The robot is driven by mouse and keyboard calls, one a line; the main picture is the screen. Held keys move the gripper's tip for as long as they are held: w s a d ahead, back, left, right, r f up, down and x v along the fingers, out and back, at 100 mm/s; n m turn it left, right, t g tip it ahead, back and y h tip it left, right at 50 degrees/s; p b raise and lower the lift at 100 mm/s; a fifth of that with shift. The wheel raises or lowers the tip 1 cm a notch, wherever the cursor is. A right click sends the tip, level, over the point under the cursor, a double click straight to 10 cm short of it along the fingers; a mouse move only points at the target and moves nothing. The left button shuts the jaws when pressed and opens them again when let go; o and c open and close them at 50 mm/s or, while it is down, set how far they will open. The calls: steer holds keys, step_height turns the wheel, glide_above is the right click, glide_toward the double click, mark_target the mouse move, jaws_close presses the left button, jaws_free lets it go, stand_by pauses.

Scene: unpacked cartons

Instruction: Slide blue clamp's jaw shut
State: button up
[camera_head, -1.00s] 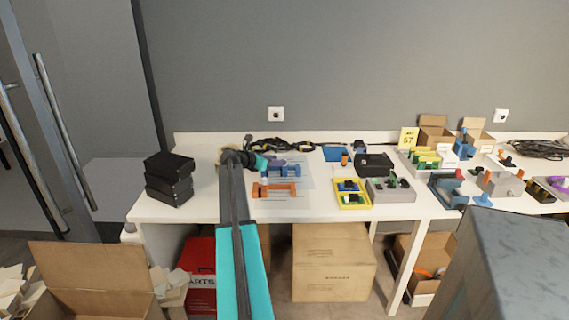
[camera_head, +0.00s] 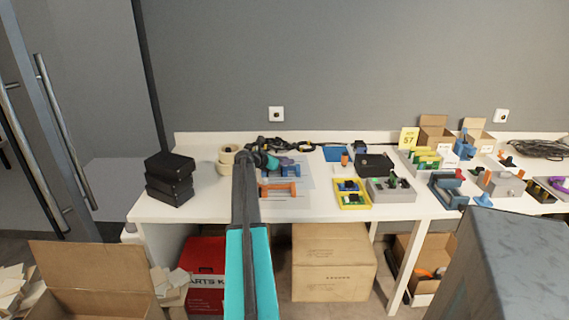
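A blue clamp (camera_head: 290,171) lies on a pale sheet on the white table, left of the table's middle. Its left part is hidden behind my arm and gripper, and its jaw gap is too small to make out. An orange clamp (camera_head: 284,188) lies just in front of it, and a purple one (camera_head: 286,161) shows behind it. My gripper (camera_head: 272,162) is at the blue clamp's left end; I cannot tell whether it touches the clamp. Its fingers are too small and dark to tell open from shut.
Beige rolls (camera_head: 227,155) stand left of my arm, with stacked black boxes (camera_head: 169,178) farther left. Dark cables (camera_head: 300,146) lie along the back. A yellow tray (camera_head: 366,205) and a grey block (camera_head: 408,192) stand to the right. Bare table lies between the sheet and the tray.

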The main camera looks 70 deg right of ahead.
jaws_close()
steer(key=w, duration=0.1)
steer(key=w+a+p, duration=0.1)
steer(key=w, duration=0.1)
steer(key=w+p, duration=0.1)
steer(key=shift+w+a+r, duration=0.1)
steer(key=shift+w+a, duration=0.5)
steer(key=shift+w, duration=0.15)
steer(key=o, duration=0.5)
jaws_free()
